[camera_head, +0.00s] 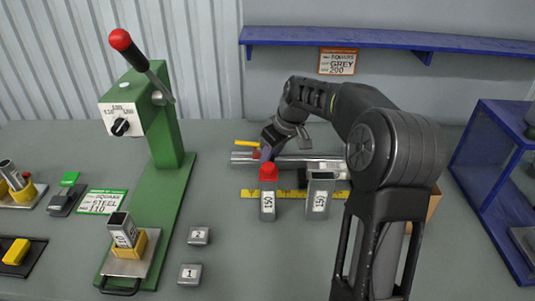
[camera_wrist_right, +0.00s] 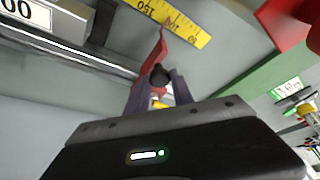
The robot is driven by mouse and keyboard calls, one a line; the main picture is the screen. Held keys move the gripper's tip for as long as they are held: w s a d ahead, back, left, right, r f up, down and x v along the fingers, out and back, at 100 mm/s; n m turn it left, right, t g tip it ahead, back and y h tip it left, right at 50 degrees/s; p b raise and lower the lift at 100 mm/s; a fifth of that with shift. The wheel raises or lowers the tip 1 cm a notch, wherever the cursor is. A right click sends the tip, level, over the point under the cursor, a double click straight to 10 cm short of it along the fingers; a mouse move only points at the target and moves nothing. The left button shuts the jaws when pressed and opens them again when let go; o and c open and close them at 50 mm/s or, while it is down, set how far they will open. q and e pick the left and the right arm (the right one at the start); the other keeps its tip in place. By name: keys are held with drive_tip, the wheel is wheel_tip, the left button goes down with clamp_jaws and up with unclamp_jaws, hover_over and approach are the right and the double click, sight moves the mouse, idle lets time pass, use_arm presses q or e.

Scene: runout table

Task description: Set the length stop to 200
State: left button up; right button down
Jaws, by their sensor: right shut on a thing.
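The length stop shows in the right wrist view as a red pointer (camera_wrist_right: 160,48) with a dark knob (camera_wrist_right: 160,76). Its tip lies near the yellow scale (camera_wrist_right: 180,25), close to a mark that looks like 100, though the print is partly blurred. My right gripper (camera_wrist_right: 155,98) is shut on the dark knob. In the head view my right gripper (camera_head: 268,153) is at the left end of the metal rail (camera_head: 312,162), by a small red part of the stop (camera_head: 256,154). The scale (camera_head: 250,193) runs along the front. My left gripper is not in view.
A red-topped block (camera_head: 268,203) and a grey block (camera_head: 318,202), both marked 150, stand before the rail. An order card (camera_head: 337,61) reads GREY 200. A green lever press (camera_head: 165,165) stands left, a blue frame (camera_head: 495,165) right.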

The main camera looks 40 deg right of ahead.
drive_tip(key=s+d, duration=0.1)
drive_tip(key=d, duration=0.1)
drive_tip(key=s+d+b, duration=0.1)
drive_tip(key=s+d, duration=0.1)
drive_tip(key=s+d+b, duration=0.1)
drive_tip(key=s+d, duration=0.1)
drive_tip(key=d, duration=0.1)
drive_tip(key=shift+s, duration=0.1)
drive_tip(key=c, duration=1.1)
unclamp_jaws()
drive_tip(key=shift+r, duration=0.1)
drive_tip(key=shift+v, duration=3.85)
